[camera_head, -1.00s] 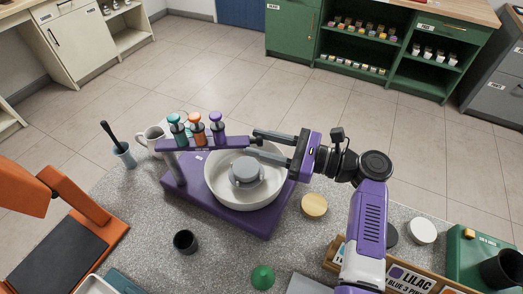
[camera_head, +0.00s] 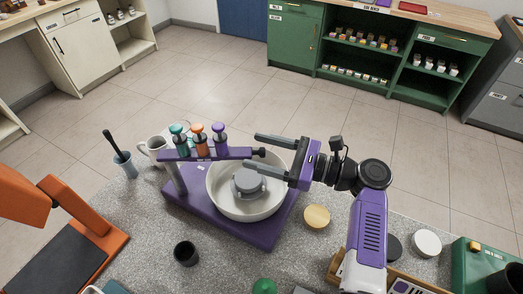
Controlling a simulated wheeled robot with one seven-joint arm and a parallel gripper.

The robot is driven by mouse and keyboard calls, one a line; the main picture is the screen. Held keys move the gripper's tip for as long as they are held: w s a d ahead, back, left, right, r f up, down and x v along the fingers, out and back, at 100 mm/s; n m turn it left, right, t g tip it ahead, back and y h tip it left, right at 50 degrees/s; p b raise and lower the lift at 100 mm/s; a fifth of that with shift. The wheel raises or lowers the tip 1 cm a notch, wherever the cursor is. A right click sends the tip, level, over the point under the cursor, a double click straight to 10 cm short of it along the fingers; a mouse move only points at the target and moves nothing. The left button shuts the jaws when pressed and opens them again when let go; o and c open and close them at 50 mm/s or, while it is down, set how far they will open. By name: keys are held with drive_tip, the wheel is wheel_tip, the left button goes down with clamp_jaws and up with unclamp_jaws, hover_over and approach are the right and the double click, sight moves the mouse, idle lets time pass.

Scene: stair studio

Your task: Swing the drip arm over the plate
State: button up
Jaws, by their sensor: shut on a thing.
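The purple drip arm (camera_head: 225,154) reaches right from a grey post (camera_head: 176,178) on a purple base (camera_head: 222,221). It carries teal, orange and purple topped bottles (camera_head: 199,140) and ends in a dark knob (camera_head: 259,152). The arm runs along the back side of a round white bowl (camera_head: 230,208). A grey round piece (camera_head: 247,184) sits in the bowl's middle; I cannot tell whether it or the bowl is the plate. My gripper (camera_head: 253,151) comes from the right, shut on the drip arm's end, one finger on each side of the knob. Their contact is unclear.
A white mug (camera_head: 153,149) and a blue cup with a black-handled tool (camera_head: 125,164) stand left of the base. A black cup (camera_head: 186,253) stands in front, and an orange stand (camera_head: 95,235) at left. A yellow disc (camera_head: 316,217) lies right.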

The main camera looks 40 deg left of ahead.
drive_tip(key=shift+w+r, duration=0.15)
drive_tip(key=shift+w, duration=0.05)
drive_tip(key=b+v, duration=0.1)
drive_tip(key=v, duration=0.6)
drive_tip(key=shift+d, duration=0.4)
